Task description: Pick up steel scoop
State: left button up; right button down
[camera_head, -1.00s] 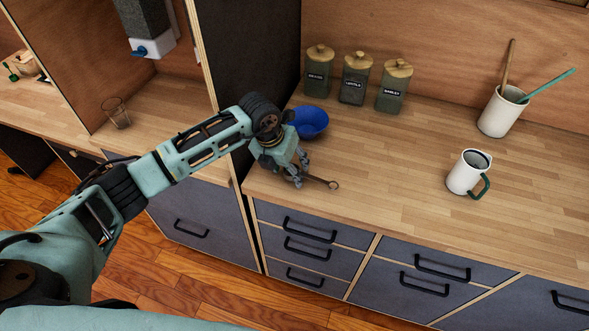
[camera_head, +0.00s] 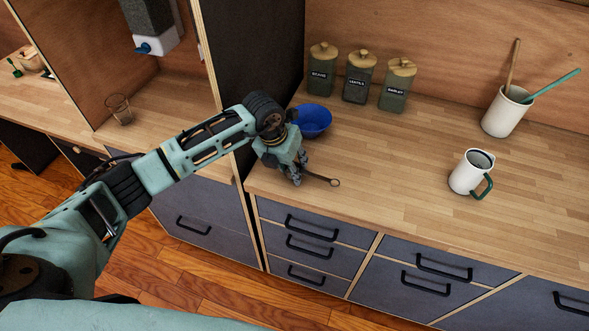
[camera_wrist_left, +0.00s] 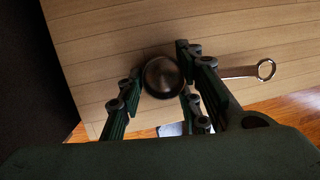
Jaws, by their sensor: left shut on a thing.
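The steel scoop (camera_wrist_left: 160,77) shows in the left wrist view as a dark round bowl between my fingers. Its handle (camera_wrist_left: 240,71) reaches right and ends in a ring. In the head view the handle (camera_head: 322,178) sticks out to the right of my left gripper (camera_head: 298,176), near the counter's front edge, while the bowl is hidden by the fingers. In the left wrist view the left gripper (camera_wrist_left: 163,88) is shut on the scoop, its fingers on both sides of the bowl. My right gripper is in neither view.
A blue bowl (camera_head: 312,121) stands just behind the left gripper. Several labelled canisters (camera_head: 358,79) line the back. A white mug (camera_head: 466,177) and a utensil crock (camera_head: 504,113) stand to the right. A dark panel (camera_head: 259,62) rises to the left. The counter's middle (camera_head: 400,155) is clear.

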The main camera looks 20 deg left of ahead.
pick_arm(q)
notch_tip(320, 180, up, 4)
jog(key=shift+w+b, duration=0.1)
jog(key=shift+b, duration=1.15)
jog(key=s+d+r+b, duration=0.1)
jog(key=d+r+b, duration=0.1)
jog(key=d, duration=0.3)
jog(key=d+r+b, duration=0.1)
jog(key=d+r, duration=0.4)
jog(key=d, duration=0.1)
jog(key=shift+s+d+b, duration=0.3)
jog(key=shift+s+b, duration=0.05)
jog(key=shift+b, duration=0.05)
jog(key=s+a+m+g+y, duration=0.1)
jog(key=s+a+m, duration=0.3)
jog(key=m, duration=0.7)
jog(key=s+a+m+g+y, duration=0.1)
jog(key=s+a+m, duration=0.3)
jog(key=s+m, duration=0.5)
jog(key=s+a+m+g+y, duration=0.1)
jog(key=s+a+m+g, duration=0.2)
jog(key=m, duration=1.2)
jog(key=s+a+f, duration=0.1)
jog(key=s, duration=0.2)
jog(key=shift+s+a+y, duration=0.15)
jog(key=shift+s+y, duration=0.05)
jog(key=shift+y, duration=0.1)
